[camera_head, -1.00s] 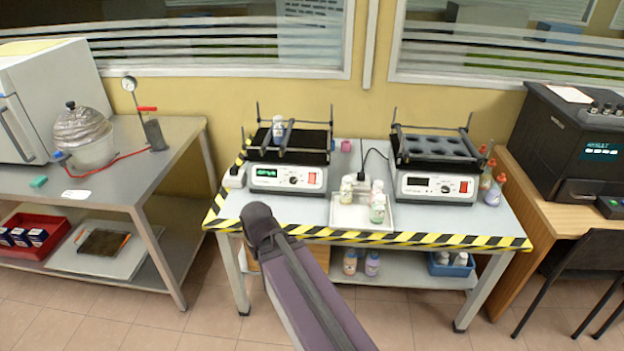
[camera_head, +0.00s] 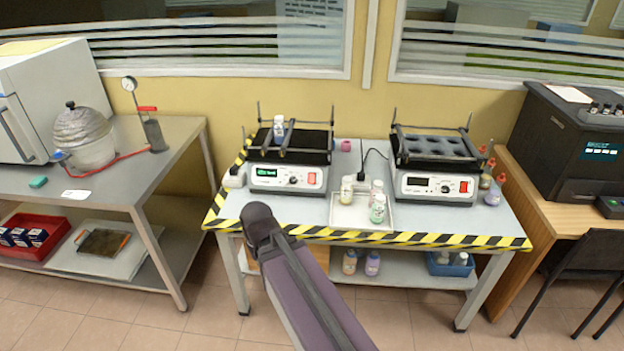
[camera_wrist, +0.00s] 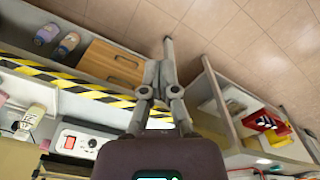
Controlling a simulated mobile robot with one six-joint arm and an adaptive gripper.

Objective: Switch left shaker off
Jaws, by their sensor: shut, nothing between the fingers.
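The left shaker (camera_head: 287,178) stands on the striped-edge table. Its display (camera_head: 266,172) is lit green, and a red switch (camera_head: 312,178) is at the right of its front panel. A small white-capped bottle (camera_head: 278,127) sits on its black platform. In the wrist view, the shaker's front panel (camera_wrist: 84,140) shows at lower left with the red switch (camera_wrist: 69,143), partly cut off behind my gripper. My gripper (camera_wrist: 168,48) is shut and empty, in front of the table edge and apart from the switch. In the head view my arm hides it.
The right shaker (camera_head: 435,185) has a dark display. A white tray (camera_head: 345,218) with several bottles lies between the shakers at the front. Striped tape (camera_head: 420,239) marks the table edge. A metal side table (camera_head: 150,195) stands at left, a black analyser (camera_head: 570,150) at right.

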